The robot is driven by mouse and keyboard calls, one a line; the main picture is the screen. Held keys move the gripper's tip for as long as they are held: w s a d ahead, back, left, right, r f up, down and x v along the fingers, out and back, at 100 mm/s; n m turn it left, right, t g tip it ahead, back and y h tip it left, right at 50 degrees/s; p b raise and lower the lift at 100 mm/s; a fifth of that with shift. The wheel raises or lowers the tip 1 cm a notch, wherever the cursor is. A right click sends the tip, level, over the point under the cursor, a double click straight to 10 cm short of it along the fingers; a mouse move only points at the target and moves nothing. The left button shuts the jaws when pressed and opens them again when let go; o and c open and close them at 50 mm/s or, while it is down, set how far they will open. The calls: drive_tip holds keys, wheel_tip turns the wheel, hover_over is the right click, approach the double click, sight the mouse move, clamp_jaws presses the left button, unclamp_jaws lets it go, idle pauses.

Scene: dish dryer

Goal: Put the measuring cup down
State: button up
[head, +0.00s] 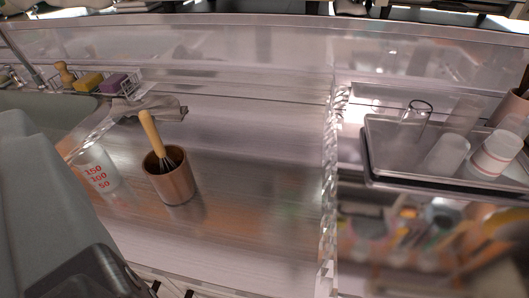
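The measuring cup (96,172) is clear, with red marks 150, 100 and 50. It shows at the left, just right of a large grey part of my own body that fills the lower left. It looks slightly tilted in this wide view. Its base is faint against the shiny counter (250,215), so I cannot tell whether it touches it. The fingertips of my gripper do not show clearly, and I cannot tell whether they are open or shut or whether they touch the cup.
A copper-brown holder (171,183) with a wooden-handled whisk (151,135) stands right of the cup. A faucet (150,108) and sink (45,103) lie behind. A tray (385,172) with several glasses and a red-striped cup (495,154) is at right. The middle counter is clear.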

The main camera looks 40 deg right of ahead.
sight(85, 153)
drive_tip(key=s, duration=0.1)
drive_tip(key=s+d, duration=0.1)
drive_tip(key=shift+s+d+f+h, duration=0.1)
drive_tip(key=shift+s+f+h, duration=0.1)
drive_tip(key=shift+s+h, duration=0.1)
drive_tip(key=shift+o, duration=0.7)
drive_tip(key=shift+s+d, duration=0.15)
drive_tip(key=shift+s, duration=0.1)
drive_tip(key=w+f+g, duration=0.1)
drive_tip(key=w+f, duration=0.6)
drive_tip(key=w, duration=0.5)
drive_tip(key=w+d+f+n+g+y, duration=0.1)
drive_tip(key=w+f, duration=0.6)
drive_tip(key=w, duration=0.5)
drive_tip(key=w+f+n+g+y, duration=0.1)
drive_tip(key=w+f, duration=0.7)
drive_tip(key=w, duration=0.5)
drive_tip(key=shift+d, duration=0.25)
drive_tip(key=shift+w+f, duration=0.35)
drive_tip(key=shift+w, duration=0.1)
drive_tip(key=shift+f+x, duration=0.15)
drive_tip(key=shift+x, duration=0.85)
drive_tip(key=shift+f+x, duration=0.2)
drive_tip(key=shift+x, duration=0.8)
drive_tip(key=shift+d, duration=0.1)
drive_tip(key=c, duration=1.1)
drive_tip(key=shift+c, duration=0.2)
